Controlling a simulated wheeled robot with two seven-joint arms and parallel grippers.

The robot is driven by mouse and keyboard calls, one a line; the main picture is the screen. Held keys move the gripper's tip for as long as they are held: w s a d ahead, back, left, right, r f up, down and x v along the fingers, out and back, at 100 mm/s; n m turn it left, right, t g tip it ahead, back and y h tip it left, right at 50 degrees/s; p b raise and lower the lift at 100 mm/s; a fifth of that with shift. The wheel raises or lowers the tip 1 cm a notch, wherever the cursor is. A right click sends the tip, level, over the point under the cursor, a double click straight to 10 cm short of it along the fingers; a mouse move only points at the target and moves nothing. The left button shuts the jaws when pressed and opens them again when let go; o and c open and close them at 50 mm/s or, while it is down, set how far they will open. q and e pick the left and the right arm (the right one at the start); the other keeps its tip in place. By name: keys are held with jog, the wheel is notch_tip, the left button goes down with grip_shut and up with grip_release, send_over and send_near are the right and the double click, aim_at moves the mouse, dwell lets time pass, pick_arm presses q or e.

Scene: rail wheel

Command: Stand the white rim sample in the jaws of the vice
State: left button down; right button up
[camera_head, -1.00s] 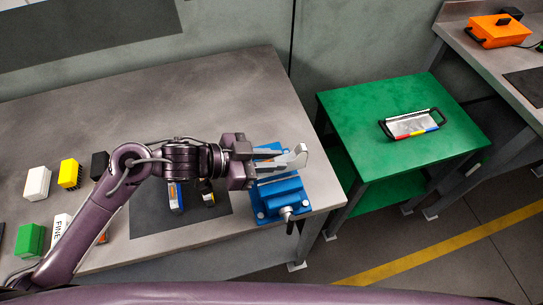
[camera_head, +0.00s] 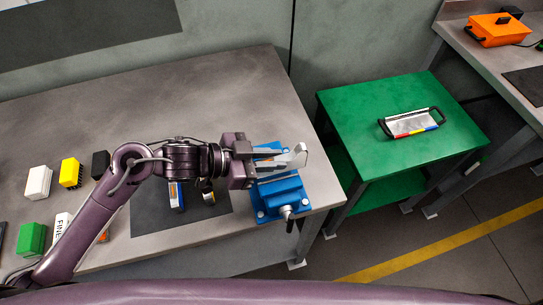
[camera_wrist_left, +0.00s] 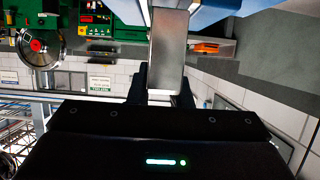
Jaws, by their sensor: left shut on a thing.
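The white rim sample (camera_head: 300,156) is a pale, bent piece at the tips of my left gripper (camera_head: 278,160). The gripper is shut on it. The blue vice (camera_head: 282,203) stands at the right end of the grey bench, its handle toward the front. The gripper and sample are over the vice's jaws and hide part of them; from here I cannot tell whether the sample touches the jaws. In the left wrist view the sample (camera_wrist_left: 168,52) shows as a grey plate between the two dark fingers, with blue vice parts (camera_wrist_left: 215,12) beside it at the top. My right gripper is not in view.
The bench (camera_head: 190,90) is clear at the back. White (camera_head: 38,182), yellow (camera_head: 70,173), black and green (camera_head: 32,238) blocks stand at left. A dark mat (camera_head: 150,222) lies left of the vice. A green table (camera_head: 350,110) with a tool (camera_head: 411,124) stands at right.

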pick_arm(q)
jog(key=shift+f+b, duration=0.85)
jog(key=shift+f, duration=0.55)
jog(key=shift+p, duration=0.55)
dwell(1.7)
dwell(0.5)
jog(key=c, duration=1.3)
grip_release()
jog(key=shift+o, duration=0.2)
jog(key=shift+f, duration=0.25)
jog(key=b+v, duration=0.2)
jog(key=v, duration=0.6)
jog(key=shift+r, duration=0.2)
jog(key=shift+d, duration=0.1)
